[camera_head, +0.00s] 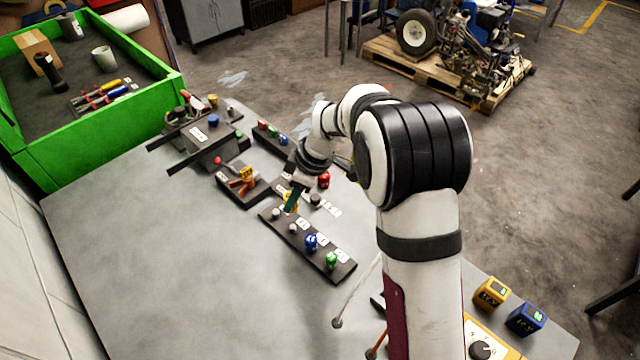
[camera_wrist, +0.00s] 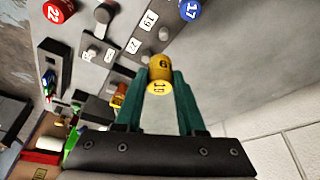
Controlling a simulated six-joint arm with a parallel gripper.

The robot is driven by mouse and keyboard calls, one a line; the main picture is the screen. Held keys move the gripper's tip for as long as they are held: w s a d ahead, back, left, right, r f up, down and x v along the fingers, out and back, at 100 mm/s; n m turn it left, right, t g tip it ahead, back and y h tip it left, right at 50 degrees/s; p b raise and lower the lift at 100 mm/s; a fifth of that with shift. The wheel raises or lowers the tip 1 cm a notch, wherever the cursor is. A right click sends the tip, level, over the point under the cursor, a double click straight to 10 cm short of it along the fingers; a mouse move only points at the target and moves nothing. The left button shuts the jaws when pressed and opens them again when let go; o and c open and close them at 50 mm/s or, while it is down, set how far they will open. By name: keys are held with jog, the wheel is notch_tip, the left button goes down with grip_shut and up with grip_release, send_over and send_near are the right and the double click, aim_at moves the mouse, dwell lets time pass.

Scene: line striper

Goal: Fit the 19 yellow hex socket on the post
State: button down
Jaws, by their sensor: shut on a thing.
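My gripper (camera_wrist: 160,76) is shut on the yellow hex socket (camera_wrist: 159,84), which carries a number on its side. In the wrist view both green fingers press on its sides. In the head view my gripper (camera_head: 292,200) is over the far-left end of a dark post rail (camera_head: 345,271), and the socket is mostly hidden behind the fingers. The rail has bare grey posts (camera_head: 292,228) at that end, with white number labels beside them. A label reading 19 (camera_wrist: 149,19) lies by a bare post (camera_wrist: 165,33). I cannot tell whether the socket touches the rail.
A blue socket (camera_head: 310,242) and a green socket (camera_head: 331,261) stand on the same rail. A red socket (camera_head: 323,180) stands on a rail behind. A green-walled bin (camera_head: 110,135) is at the upper left. The table's front left is clear.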

jog(key=shift+s+a+f, duration=0.15)
jog(key=shift+s, duration=0.05)
send_over(292, 226)
jog(key=shift+s+d+f, duration=0.1)
jog(key=shift+d+f, duration=0.1)
jog(key=shift+f, duration=1.15)
jog(key=shift+s+d+f, duration=0.1)
jog(key=shift+d+f, duration=0.1)
jog(key=shift+f, duration=1.1)
jog(key=shift+f, duration=1.75)
jog(key=shift+c, duration=0.6)
grip_release()
jog(key=v, duration=0.7)
